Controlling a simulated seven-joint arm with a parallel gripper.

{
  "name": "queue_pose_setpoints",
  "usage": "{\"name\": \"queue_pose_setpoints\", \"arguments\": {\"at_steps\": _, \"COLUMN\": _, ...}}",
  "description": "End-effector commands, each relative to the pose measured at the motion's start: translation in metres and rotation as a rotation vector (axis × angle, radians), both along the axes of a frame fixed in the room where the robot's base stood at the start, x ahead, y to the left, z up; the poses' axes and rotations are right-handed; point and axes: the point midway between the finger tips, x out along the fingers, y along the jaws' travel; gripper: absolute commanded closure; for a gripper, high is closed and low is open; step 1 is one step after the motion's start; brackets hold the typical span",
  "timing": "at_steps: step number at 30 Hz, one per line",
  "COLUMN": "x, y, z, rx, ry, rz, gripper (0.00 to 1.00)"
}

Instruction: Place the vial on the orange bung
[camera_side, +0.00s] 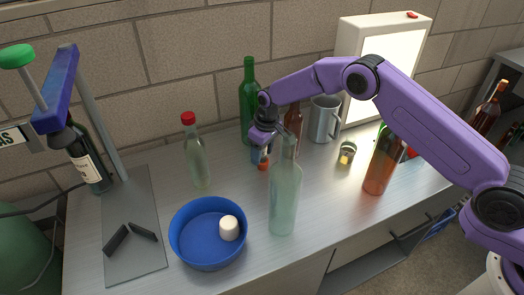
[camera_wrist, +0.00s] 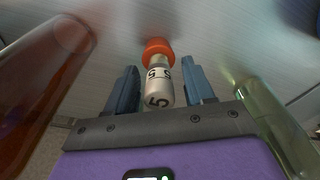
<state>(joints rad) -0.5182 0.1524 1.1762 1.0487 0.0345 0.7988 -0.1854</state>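The vial (camera_wrist: 159,90) is pale with dark figures on it. It lies between my two fingers in the wrist view, with a narrow gap on each side. Its far end meets the orange bung (camera_wrist: 158,48) in that view; whether it rests on it I cannot tell for sure. In the side view the orange bung (camera_side: 263,166) is on the metal bench, right below my gripper (camera_side: 260,155). The vial is hidden by the blue fingers there. My gripper (camera_wrist: 159,87) points down and is open around the vial.
A clear bottle (camera_side: 284,198) stands close in front of my gripper. A green bottle (camera_side: 248,103), a brown bottle (camera_side: 293,122) and a metal jug (camera_side: 323,121) stand behind. An amber bottle (camera_side: 380,170) and small jar (camera_side: 347,152) are right; a blue bowl (camera_side: 190,247) is front left.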

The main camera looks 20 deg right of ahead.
Motion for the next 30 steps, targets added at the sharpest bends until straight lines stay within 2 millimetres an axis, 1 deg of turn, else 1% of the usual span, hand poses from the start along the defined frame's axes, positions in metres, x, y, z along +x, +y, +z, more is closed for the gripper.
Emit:
{"name": "queue_pose_setpoints", "arguments": {"at_steps": 6, "x": 0.0, "y": 0.0, "z": 0.002, "rx": 0.001, "ry": -0.001, "rz": 0.0, "gripper": 0.47}}
{"name": "queue_pose_setpoints", "arguments": {"at_steps": 10, "x": 0.0, "y": -0.001, "z": 0.012, "rx": 0.001, "ry": -0.002, "rz": 0.0, "gripper": 0.47}}
{"name": "queue_pose_setpoints", "arguments": {"at_steps": 14, "x": -0.002, "y": -0.002, "z": 0.033, "rx": 0.002, "ry": -0.003, "rz": 0.0, "gripper": 0.47}}
{"name": "queue_pose_setpoints", "arguments": {"at_steps": 21, "x": -0.007, "y": -0.005, "z": 0.082, "rx": 0.001, "ry": -0.004, "rz": 0.0, "gripper": 0.47}}
{"name": "queue_pose_setpoints", "arguments": {"at_steps": 24, "x": -0.009, "y": -0.006, "z": 0.098, "rx": 0.001, "ry": -0.002, "rz": 0.0, "gripper": 0.47}}
{"name": "queue_pose_setpoints", "arguments": {"at_steps": 27, "x": -0.011, "y": -0.007, "z": 0.11, "rx": 0.0, "ry": -0.001, "rz": 0.001, "gripper": 0.47}}
{"name": "queue_pose_setpoints", "arguments": {"at_steps": 30, "x": -0.011, "y": -0.007, "z": 0.118, "rx": 0.0, "ry": -0.001, "rz": 0.001, "gripper": 0.47}}
